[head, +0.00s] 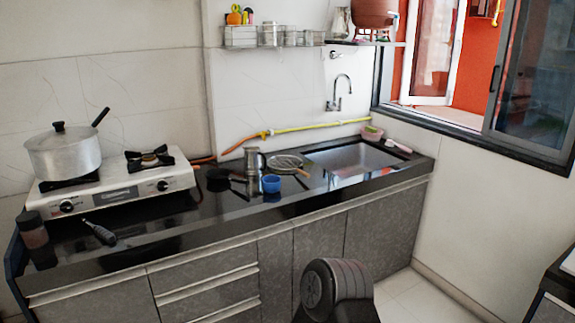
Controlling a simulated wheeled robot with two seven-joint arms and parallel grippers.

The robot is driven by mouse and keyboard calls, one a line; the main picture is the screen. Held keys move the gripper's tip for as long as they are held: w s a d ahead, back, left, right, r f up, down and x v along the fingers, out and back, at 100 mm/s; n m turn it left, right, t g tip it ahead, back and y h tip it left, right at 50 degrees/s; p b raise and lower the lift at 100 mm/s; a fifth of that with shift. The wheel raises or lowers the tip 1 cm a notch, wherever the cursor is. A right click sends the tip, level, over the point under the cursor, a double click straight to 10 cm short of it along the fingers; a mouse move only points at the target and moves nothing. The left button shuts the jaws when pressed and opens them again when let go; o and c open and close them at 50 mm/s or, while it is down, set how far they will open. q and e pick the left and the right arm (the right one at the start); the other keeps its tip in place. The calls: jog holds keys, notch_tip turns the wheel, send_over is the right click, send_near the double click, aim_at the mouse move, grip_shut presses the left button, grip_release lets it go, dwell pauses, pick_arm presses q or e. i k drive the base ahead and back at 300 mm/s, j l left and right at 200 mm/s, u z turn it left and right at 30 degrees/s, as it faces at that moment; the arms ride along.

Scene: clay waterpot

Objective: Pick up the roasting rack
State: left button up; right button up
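A round, flat, light-coloured piece that looks like the roasting rack (285,161) lies on the black counter, just left of the sink. A short brown handle seems to extend from it toward the front right. Its fine detail is too small to tell. A steel jug-like vessel and a blue cup stand close to its left and front. Neither of my grippers shows in the head view, so their state is hidden.
The black counter (160,222) also holds a white gas stove (115,187) with a lidded pot (63,152), a dark jar (33,231), a steel vessel (253,163), a blue cup (271,184) and a sink (350,158). Floor (420,296) is clear at the lower right.

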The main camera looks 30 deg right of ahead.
aim_at(300, 171)
jog(key=l+z, duration=0.15)
jog(key=z, duration=0.35)
jog(key=i+l+z, duration=0.35)
jog(key=i+l, duration=0.2)
jog(key=l, duration=0.15)
jog(key=i+l+z, duration=0.35)
jog(key=i+l, duration=1.4)
jog(key=i, duration=0.25)
